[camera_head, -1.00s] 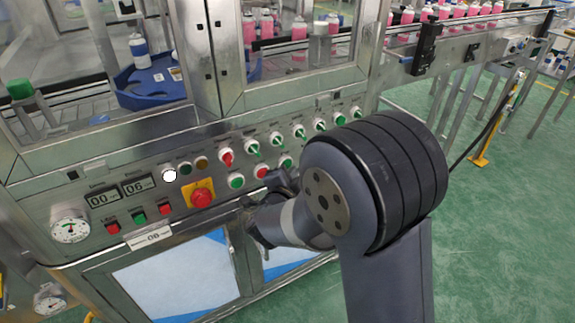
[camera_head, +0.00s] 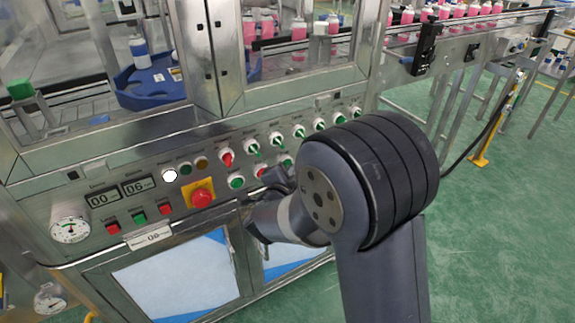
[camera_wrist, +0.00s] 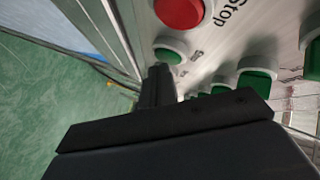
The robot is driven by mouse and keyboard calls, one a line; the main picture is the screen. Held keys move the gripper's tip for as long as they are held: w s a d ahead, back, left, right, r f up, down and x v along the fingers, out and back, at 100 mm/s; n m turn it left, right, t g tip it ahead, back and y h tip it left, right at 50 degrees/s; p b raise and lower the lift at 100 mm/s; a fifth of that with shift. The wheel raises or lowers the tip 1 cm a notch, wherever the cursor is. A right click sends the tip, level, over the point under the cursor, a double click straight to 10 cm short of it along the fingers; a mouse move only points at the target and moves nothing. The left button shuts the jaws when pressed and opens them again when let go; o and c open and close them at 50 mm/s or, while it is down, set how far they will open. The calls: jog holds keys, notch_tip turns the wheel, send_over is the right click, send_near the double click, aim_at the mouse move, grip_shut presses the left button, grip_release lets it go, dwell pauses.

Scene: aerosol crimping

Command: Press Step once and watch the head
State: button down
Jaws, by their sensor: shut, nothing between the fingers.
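My gripper (camera_wrist: 159,74) is shut and empty in the wrist view. Its tip is beside a green button (camera_wrist: 171,50) in a pale ring; I cannot tell whether they touch. The small label by that button is too blurred to read. A red button (camera_wrist: 181,10) with the word Stop by it is just above. In the head view the gripper (camera_head: 277,180) is at the sloping control panel (camera_head: 130,215), near a red button (camera_head: 260,171), its tip partly hidden by my arm. No label reading Step can be made out. I cannot pick out the crimping head.
A red emergency stop (camera_head: 202,195) on a yellow plate sticks out of the panel. Glass doors (camera_head: 295,50) rise behind it.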

jog(key=shift+w+a, duration=0.15)
jog(key=shift+w, duration=0.05)
dwell(0.3)
jog(key=shift+s, duration=0.1)
jog(key=shift+s+d, duration=0.45)
jog(key=shift+s, duration=0.1)
jog(key=shift+s+d+b, duration=0.4)
jog(key=shift+s+d, duration=0.3)
jog(key=shift+s, duration=0.35)
jog(key=shift+s+d+b, duration=0.4)
jog(key=shift+s+d, duration=0.3)
jog(key=shift+s, duration=0.35)
jog(key=shift+s+d, duration=0.55)
jog(key=shift+s, duration=0.25)
jog(key=shift+s+d, duration=0.55)
jog(key=shift+s, duration=0.2)
